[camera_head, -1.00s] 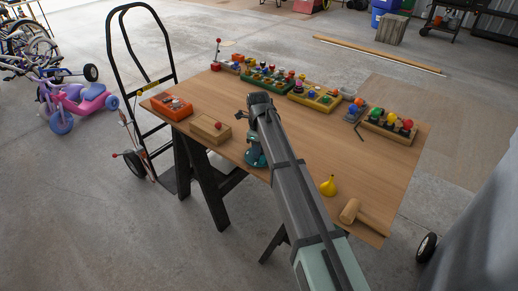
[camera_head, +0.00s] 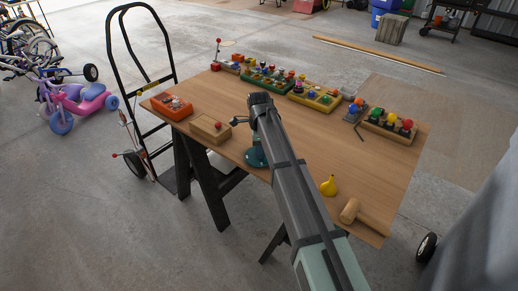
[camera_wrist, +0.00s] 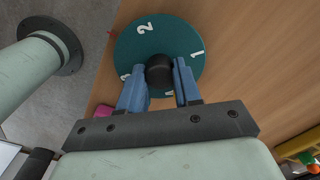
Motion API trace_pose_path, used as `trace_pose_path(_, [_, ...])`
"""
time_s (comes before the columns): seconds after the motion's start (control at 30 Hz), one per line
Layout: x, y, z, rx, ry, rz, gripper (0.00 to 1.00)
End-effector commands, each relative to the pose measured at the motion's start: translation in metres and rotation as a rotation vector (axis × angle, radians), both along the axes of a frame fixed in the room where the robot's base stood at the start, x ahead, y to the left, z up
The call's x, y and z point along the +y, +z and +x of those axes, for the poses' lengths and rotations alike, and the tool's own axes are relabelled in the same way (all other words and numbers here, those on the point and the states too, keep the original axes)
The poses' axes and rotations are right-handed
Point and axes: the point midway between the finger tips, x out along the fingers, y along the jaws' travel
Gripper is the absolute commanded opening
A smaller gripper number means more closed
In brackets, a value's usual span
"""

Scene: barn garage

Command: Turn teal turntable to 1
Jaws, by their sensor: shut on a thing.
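The teal turntable (camera_wrist: 187,33) is a round disc with white digits, seen from above in the wrist view. The 2 is near the far edge, the 1 at the right; the 3 at the left and the 4 at the near side are partly hidden by my fingers. A black knob (camera_wrist: 159,72) stands at its centre. The blue fingers of my gripper (camera_wrist: 159,78) are shut on this knob, one on each side. In the head view, the turntable (camera_head: 254,158) shows at the table's near edge, partly hidden by my arm.
On the wooden table (camera_head: 310,150), an orange box (camera_head: 172,106) and a wooden box (camera_head: 210,129) stand left. Several coloured knob panels line the back. A yellow pear-like object (camera_head: 328,185) and a mallet (camera_head: 350,210) lie right of my arm.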

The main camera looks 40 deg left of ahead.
Motion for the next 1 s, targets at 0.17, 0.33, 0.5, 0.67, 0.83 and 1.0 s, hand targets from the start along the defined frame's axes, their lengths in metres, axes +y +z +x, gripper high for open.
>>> trace_pose_path(0.17, [0.0005, 0.0005, 0.0004, -0.001, 0.089, 0.001, 0.03])
trace_pose_path(0.33, [0.0005, 0.0005, 0.0004, -0.001, 0.174, 0.002, 0.03])
trace_pose_path(0.5, [0.0005, 0.0005, 0.0004, -0.001, 0.259, 0.002, 0.03])
trace_pose_path(0.67, [0.0004, 0.0005, 0.0003, -0.001, 0.339, 0.002, 0.03])
trace_pose_path(0.83, [0.0004, 0.0005, 0.0003, 0.000, 0.424, 0.002, 0.03])
trace_pose_path(1.0, [0.0005, 0.0005, 0.0002, 0.000, 0.509, 0.002, 0.03])
